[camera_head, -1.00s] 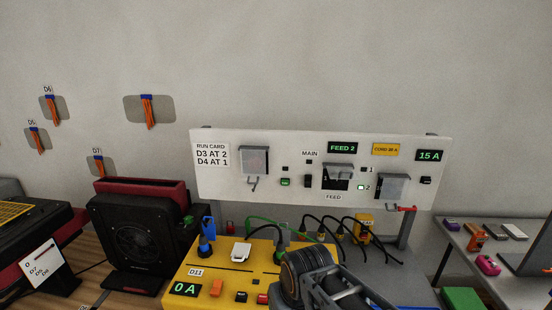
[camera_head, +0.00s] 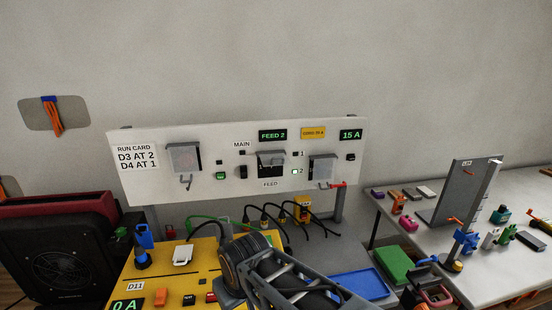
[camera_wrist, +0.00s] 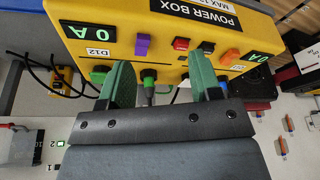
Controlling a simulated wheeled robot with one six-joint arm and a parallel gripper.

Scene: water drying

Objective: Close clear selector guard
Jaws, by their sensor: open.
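The selector guard (camera_head: 271,155) is a small flap over the FEED selector on the white panel (camera_head: 220,196). It appears tilted up, with the dark selector recess showing below it. My gripper (camera_wrist: 162,75) is open and empty in the wrist view, in front of the yellow power box (camera_wrist: 180,18). The FEED guard is not clearly seen there; a clear cover (camera_wrist: 25,148) shows at lower left. In the head view my arm hides the fingers.
The yellow box (camera_head: 135,285) with plugs stands below the panel, with black cables (camera_head: 290,218) behind my arm. A black fan (camera_head: 60,255) is at left. A blue tray (camera_head: 360,285), a green box (camera_head: 395,262) and a cluttered side table (camera_head: 480,275) are at right.

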